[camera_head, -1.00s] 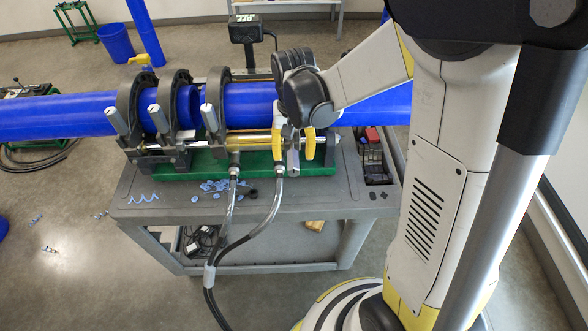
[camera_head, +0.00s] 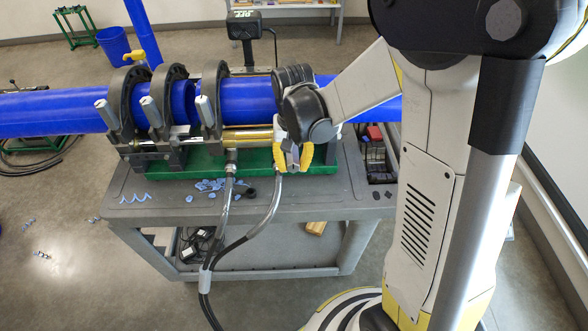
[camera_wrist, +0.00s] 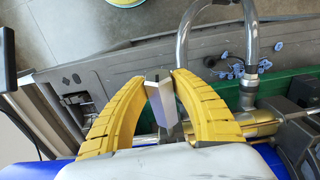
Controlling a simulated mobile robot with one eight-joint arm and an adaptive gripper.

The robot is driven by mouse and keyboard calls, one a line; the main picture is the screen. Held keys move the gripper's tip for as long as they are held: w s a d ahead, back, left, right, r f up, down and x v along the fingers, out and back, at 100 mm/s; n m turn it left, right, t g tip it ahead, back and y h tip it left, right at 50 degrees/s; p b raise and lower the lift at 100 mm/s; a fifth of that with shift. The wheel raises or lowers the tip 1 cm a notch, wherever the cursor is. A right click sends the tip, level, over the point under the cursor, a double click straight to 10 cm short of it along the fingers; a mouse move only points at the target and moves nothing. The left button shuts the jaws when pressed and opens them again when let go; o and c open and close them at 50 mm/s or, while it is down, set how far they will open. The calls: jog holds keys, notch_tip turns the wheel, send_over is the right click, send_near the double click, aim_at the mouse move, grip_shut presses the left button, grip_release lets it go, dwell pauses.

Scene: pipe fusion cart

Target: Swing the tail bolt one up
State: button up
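A silver tail bolt with a faceted, tapered end (camera_wrist: 162,100) stands between the two yellow fingers of my gripper (camera_wrist: 161,76) in the wrist view. The fingers curve inward and their tips close on the bolt's sides near its end. In the head view my gripper (camera_head: 292,160) is at the right end of the clamp frame, over the cart's front side. The bolt shows partly there between the fingers, hanging low and outward. Three other silver bolts stand tilted up at the black clamps: left (camera_head: 107,114), middle (camera_head: 151,111) and right (camera_head: 205,110). The rightmost clamp is hidden behind my wrist.
A blue pipe (camera_head: 50,114) runs through the black clamps above a green base (camera_head: 205,160) on the grey cart (camera_head: 150,210). Two hoses (camera_head: 228,205) hang down the cart's front, close to my gripper. Blue shavings (camera_head: 210,185) lie on the cart top.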

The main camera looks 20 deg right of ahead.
aim_at(293, 155)
jog(key=shift+w+d+r+p, duration=0.1)
jog(key=shift+w+r+p, duration=0.05)
jog(key=shift+r+p, duration=0.4)
jog(key=shift+w+r+p, duration=0.15)
jog(key=shift+r+p, duration=0.2)
jog(key=shift+r, duration=0.4)
jog(key=shift+w+d+r+p, duration=0.1)
jog(key=shift+w+r+p, duration=0.25)
jog(key=shift+r, duration=0.2)
jog(key=shift+w+d+r+p, duration=0.1)
jog(key=shift+w+r+p, duration=0.2)
jog(key=shift+r, duration=0.35)
jog(key=shift+w+d+r+p, duration=0.1)
jog(key=shift+w+r+p, duration=0.15)
jog(key=shift+r+p, duration=0.2)
jog(key=shift+w+d+r, duration=0.1)
jog(key=shift+w+r, duration=0.3)
jog(key=shift+r, duration=0.1)
